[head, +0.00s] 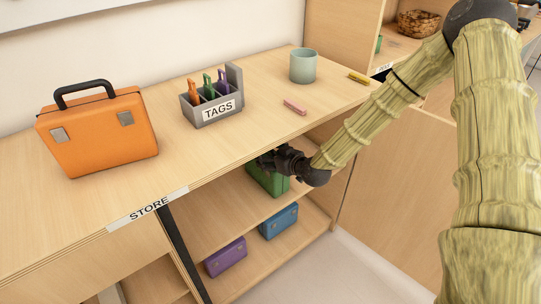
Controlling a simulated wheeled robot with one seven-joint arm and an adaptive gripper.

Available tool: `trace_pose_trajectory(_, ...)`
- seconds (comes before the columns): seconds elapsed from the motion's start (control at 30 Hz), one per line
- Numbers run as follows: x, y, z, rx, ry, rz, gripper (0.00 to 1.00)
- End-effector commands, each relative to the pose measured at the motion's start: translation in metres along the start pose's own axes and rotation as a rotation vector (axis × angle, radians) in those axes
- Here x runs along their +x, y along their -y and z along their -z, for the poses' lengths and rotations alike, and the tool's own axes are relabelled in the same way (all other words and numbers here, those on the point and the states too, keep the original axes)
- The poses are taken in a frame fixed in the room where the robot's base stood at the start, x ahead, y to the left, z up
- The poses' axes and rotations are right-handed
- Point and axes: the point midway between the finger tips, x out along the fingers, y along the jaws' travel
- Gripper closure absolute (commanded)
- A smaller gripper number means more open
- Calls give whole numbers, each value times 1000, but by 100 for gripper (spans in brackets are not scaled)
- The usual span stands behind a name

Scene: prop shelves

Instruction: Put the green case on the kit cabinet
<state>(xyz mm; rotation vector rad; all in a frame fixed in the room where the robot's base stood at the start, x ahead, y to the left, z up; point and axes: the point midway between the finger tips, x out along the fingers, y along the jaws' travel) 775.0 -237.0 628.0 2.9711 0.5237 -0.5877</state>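The green case (268,181) is on the upper shelf under the counter, partly hidden by my gripper and the counter's edge. My gripper (267,160), dark, reaches under the counter front and is at the top of the green case. I cannot tell whether its fingers are open or shut, or whether they touch the case. No label reading kit shows, so I cannot tell which furniture is the kit cabinet. A wooden unit (405,190) stands at the right, partly behind my arm, with a small label too small to read.
On the counter marked STORE (148,206) stand an orange case (98,136), a grey TAGS holder (216,115), a teal cup (303,66), and pink (294,107) and yellow (358,77) pieces. Purple (226,257) and blue (279,222) cases sit on the lower shelf. A basket (418,23) is back right.

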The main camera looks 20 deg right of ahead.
Motion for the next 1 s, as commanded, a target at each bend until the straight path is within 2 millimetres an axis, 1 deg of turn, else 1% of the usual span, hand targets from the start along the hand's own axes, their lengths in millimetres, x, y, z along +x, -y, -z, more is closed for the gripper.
trace_pose_trajectory(0.4,-1,0,2,0,-1,0,12)
trace_pose_trajectory(0.53,-8,0,3,1,0,0,12)
trace_pose_trajectory(0.67,-27,0,4,0,-1,0,12)
trace_pose_trajectory(1.0,-88,0,4,2,-1,-1,12)
